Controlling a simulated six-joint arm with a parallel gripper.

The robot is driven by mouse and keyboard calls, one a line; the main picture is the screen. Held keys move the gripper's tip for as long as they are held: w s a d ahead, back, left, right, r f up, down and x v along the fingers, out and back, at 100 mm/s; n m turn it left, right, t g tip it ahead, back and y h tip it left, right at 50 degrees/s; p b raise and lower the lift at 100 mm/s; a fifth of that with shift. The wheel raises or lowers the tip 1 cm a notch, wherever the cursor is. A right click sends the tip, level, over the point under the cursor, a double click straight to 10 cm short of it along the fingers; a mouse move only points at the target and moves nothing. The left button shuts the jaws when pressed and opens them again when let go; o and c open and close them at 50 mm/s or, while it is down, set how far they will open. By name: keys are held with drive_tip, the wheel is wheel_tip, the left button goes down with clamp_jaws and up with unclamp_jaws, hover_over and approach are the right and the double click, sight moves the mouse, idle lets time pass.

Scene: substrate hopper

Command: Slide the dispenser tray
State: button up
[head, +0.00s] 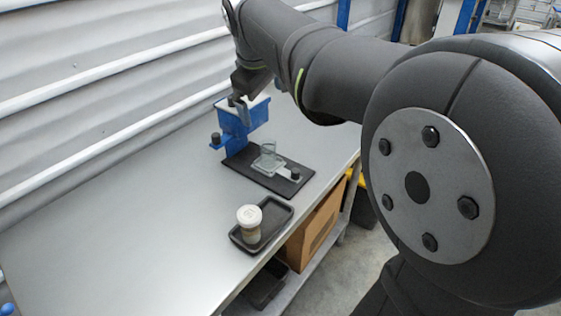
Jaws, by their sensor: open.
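The blue hopper (232,122) with a pale filled top stands at the back of the metal table, on a black base plate (270,183). A small clear glass vessel (268,150) sits on a pale flat tray (262,165) on that plate, in front of the hopper. A light strip with a black knob (296,173) lies at the plate's right end. Another black knob (215,138) sticks out on a blue arm at the hopper's left. My gripper (238,103) is open at the hopper's top; contact cannot be told, and its fingers are small and partly hidden.
A black shallow tray (281,220) near the table's front edge holds a jar with a white lid (249,218). The left part of the table (120,235) is clear. A corrugated wall runs behind. A cardboard box (318,228) sits below.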

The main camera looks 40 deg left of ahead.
drive_tip(key=shift+s+d+r, duration=0.15)
drive_tip(key=shift+s+r, duration=0.05)
drive_tip(key=shift+r, duration=0.25)
drive_tip(key=c, duration=0.9)
drive_tip(key=shift+w+f, duration=0.2)
drive_tip(key=shift+c, duration=1.3)
drive_tip(key=n+g+h, duration=0.2)
drive_tip(key=g, duration=0.2)
hover_over(296, 170)
wheel_tip(296, 170, down, 11)
wheel_tip(296, 170, down, 17)
drive_tip(key=shift+r, duration=0.1)
